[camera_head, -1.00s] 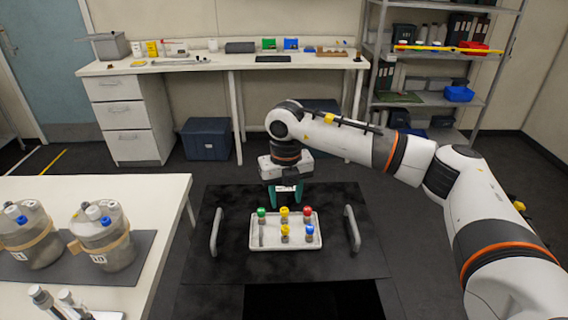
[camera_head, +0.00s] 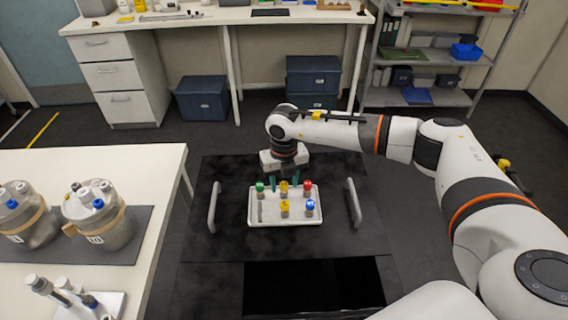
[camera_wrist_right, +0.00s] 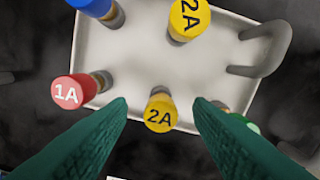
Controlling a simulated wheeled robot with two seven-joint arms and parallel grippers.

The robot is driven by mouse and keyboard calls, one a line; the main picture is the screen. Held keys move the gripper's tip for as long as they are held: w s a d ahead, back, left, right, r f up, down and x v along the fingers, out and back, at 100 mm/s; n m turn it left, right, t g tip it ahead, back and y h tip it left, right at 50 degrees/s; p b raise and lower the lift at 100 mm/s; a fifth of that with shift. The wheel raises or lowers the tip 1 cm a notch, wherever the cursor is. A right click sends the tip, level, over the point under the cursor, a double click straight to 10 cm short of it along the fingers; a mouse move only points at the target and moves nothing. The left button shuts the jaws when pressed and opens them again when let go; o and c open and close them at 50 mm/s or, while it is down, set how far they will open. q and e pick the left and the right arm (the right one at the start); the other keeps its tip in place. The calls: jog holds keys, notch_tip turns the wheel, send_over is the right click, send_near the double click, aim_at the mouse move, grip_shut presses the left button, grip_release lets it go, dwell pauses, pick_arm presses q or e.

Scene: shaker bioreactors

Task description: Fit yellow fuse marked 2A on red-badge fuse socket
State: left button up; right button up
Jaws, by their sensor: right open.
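Two yellow fuses marked 2A stand in a white tray. The back one (camera_head: 283,188) shows between my right fingertips in the wrist view (camera_wrist_right: 160,114); the front one (camera_head: 285,209) also shows there (camera_wrist_right: 190,20). My right gripper (camera_head: 283,183) points down at the tray's back edge, its teal fingers open (camera_wrist_right: 161,106) on either side of the back yellow fuse. I cannot tell whether they touch it. No red-badge socket can be made out. My left gripper is out of view.
The tray (camera_head: 270,221) also holds a red fuse marked 1A (camera_wrist_right: 75,93), a green fuse (camera_head: 260,187) and a blue fuse (camera_head: 310,206). Metal handles (camera_head: 353,203) flank it. Two vessels (camera_head: 98,217) stand on the left table (camera_head: 130,165).

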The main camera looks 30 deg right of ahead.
jog(key=shift+s+f, duration=0.1)
jog(key=shift+f, duration=0.85)
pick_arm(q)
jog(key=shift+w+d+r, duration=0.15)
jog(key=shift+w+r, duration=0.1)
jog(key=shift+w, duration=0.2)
pick_arm(e)
grip_shut()
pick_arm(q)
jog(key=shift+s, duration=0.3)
pick_arm(e)
jog(key=shift+r, duration=0.15)
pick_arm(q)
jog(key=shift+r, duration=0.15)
pick_arm(e)
jog(key=shift+r, duration=0.1)
pick_arm(q)
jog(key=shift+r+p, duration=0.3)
jog(key=shift+p, duration=0.25)
pick_arm(e)
jog(key=shift+r, duration=0.45)
jog(key=shift+r, duration=0.15)
